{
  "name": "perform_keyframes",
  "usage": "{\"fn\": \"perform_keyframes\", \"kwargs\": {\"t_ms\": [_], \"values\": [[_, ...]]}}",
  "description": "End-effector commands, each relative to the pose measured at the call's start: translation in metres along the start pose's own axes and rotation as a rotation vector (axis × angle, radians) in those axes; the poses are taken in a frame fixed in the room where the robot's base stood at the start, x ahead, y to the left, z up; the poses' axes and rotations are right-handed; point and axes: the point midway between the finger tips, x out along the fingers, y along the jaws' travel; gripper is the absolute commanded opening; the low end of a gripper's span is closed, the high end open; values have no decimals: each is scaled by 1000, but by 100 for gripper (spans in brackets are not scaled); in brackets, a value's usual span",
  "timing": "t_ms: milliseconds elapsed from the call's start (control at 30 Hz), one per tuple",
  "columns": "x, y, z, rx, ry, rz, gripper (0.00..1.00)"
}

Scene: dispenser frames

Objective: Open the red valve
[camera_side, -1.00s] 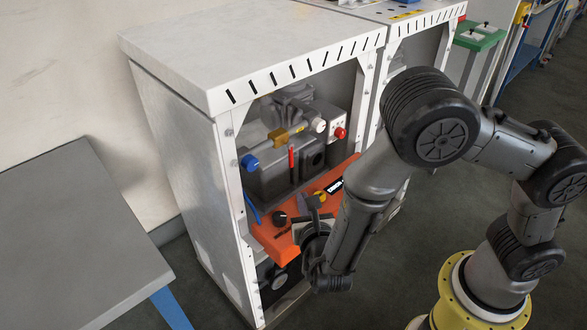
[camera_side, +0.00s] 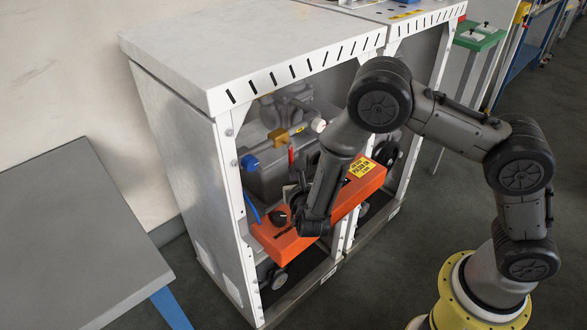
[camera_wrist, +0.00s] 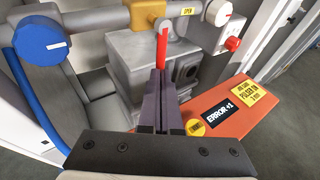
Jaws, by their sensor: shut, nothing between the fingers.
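The red valve handle (camera_wrist: 162,48) is a thin red lever hanging down from a brass valve body (camera_wrist: 148,12) on a grey pipe. In the side view the red handle (camera_side: 291,156) stands out in front of the grey machine, partly close behind my arm. My gripper (camera_wrist: 160,74) is shut and empty. In the wrist view its dark fingertips point at the lower end of the red handle and overlap it in the picture; I cannot tell whether they touch. In the side view my wrist is over the orange panel and mostly hides the fingers.
A blue round cap (camera_wrist: 40,38) is left on the pipe and a white cap (camera_wrist: 219,12) right. A red knob (camera_wrist: 232,44) sits on a white box. The orange panel (camera_wrist: 232,118) with an error display lies below. Cabinet posts (camera_side: 234,190) frame the opening.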

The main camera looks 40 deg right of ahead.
Motion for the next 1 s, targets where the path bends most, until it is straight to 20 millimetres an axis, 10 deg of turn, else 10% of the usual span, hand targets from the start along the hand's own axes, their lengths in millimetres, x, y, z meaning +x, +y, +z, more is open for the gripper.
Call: {"fn": "perform_keyframes", "kwargs": {"t_ms": [1000], "values": [[12,-3,2,-61,-41,-18,0]]}}
